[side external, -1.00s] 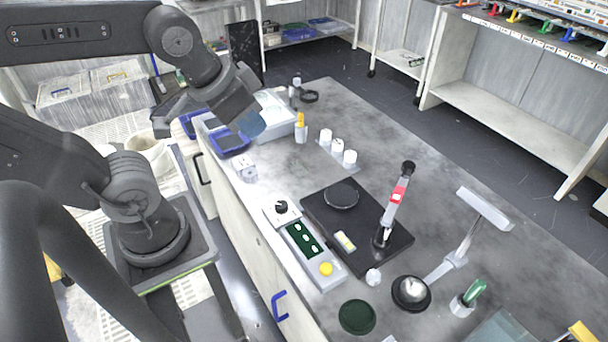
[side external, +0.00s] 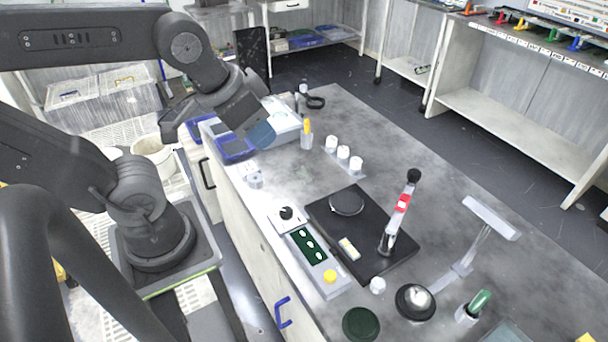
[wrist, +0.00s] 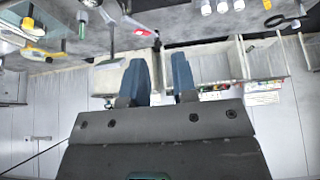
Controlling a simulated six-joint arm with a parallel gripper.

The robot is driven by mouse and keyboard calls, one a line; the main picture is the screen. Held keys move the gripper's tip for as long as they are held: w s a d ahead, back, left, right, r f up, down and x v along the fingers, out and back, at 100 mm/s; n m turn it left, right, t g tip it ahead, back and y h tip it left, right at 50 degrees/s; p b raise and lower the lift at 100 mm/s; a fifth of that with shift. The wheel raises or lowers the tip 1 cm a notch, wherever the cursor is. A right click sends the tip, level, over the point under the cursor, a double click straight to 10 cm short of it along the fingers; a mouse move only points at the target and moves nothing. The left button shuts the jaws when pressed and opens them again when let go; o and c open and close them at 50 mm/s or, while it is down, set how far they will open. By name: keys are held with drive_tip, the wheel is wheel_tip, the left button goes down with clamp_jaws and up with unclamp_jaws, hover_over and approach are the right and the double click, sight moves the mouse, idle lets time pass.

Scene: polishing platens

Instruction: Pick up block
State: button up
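A small pale block with a yellowish face (side external: 349,248) lies on the black base plate (side external: 322,222), in front of the round dark platen (side external: 346,202). I cannot make the block out in the wrist view. My gripper (side external: 262,135) is in the air above the far left part of the bench, well away from the block. Its two blue fingers also show in the wrist view (wrist: 160,78), apart with nothing between them. It is tilted, facing across the room.
A post with a red band (side external: 402,203) rises from the plate, beside the block. A control box with a yellow button (side external: 330,276) lies to its left. White jars (side external: 343,152) and a yellow-capped bottle (side external: 307,140) stand behind.

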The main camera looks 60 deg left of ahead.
drive_tip(key=o, duration=0.8)
drive_tip(key=shift+o, duration=0.2)
drive_tip(key=m+g+y, duration=0.1)
drive_tip(key=m+g, duration=0.5)
drive_tip(key=m, duration=1.2)
hover_over(304, 172)
drive_tip(key=d, duration=0.1)
wheel_tip(304, 172, down, 30)
drive_tip(key=shift+w+d+r, duration=0.1)
drive_tip(key=shift+r, duration=0.1)
drive_tip(key=shift+a+f, duration=0.2)
drive_tip(key=shift+f, duration=0.75)
drive_tip(key=shift+a+f, duration=0.15)
drive_tip(key=shift+f, duration=0.85)
drive_tip(key=shift+a+f, duration=0.2)
drive_tip(key=shift+f, duration=0.75)
